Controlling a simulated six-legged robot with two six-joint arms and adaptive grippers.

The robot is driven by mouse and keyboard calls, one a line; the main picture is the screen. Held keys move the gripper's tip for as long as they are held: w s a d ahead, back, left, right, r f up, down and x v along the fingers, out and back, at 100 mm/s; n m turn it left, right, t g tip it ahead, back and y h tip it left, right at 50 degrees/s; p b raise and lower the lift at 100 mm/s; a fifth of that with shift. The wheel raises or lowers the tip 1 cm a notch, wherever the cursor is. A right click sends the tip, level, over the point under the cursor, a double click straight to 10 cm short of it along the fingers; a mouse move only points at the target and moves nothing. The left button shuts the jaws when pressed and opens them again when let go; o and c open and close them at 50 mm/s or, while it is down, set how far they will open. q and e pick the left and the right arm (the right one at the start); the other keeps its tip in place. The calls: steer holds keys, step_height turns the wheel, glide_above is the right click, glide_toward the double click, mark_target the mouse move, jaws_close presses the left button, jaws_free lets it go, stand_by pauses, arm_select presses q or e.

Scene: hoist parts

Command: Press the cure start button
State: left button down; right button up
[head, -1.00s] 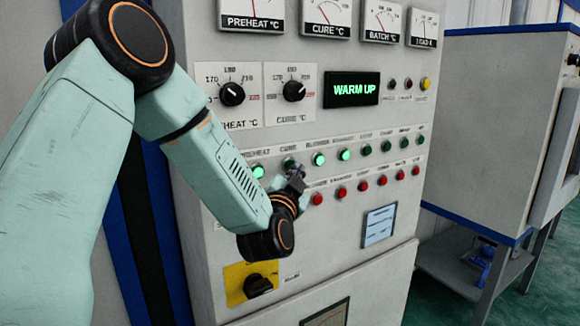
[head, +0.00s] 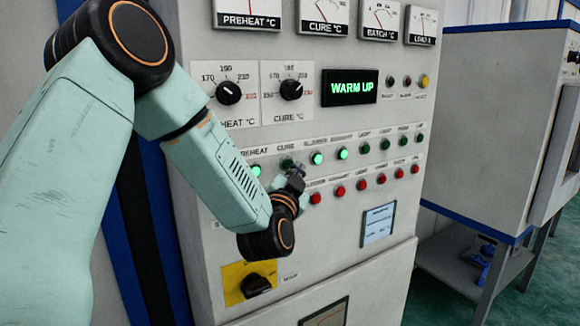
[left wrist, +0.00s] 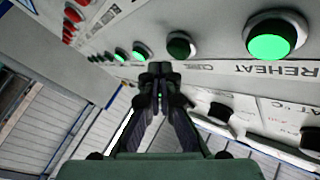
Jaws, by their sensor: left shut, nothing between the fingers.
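The cure start button (head: 287,163) is a green button under the CURE label, in the upper row of the grey panel. It looks dark, and my gripper partly hides it in the head view. In the left wrist view the dark green cure button (left wrist: 181,45) sits just above and right of my fingertips. My left gripper (head: 297,171) is shut and empty, close to the panel just below and right of the button. Its closed fingertips (left wrist: 160,69) show in the left wrist view. I cannot tell whether they touch the panel.
The lit preheat button (left wrist: 271,40) is beside the cure button. More green buttons run to the right, with red buttons (head: 340,191) below. The display (head: 350,88) reads WARM UP. Knobs (head: 291,89) sit above and a yellow-backed switch (head: 256,285) below.

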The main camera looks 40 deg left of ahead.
arm_select(q)
steer(key=shift+a, duration=0.1)
steer(key=shift+a+p, duration=0.4)
steer(key=shift+a, duration=0.05)
steer(key=shift+a+r, duration=0.1)
stand_by(0.3)
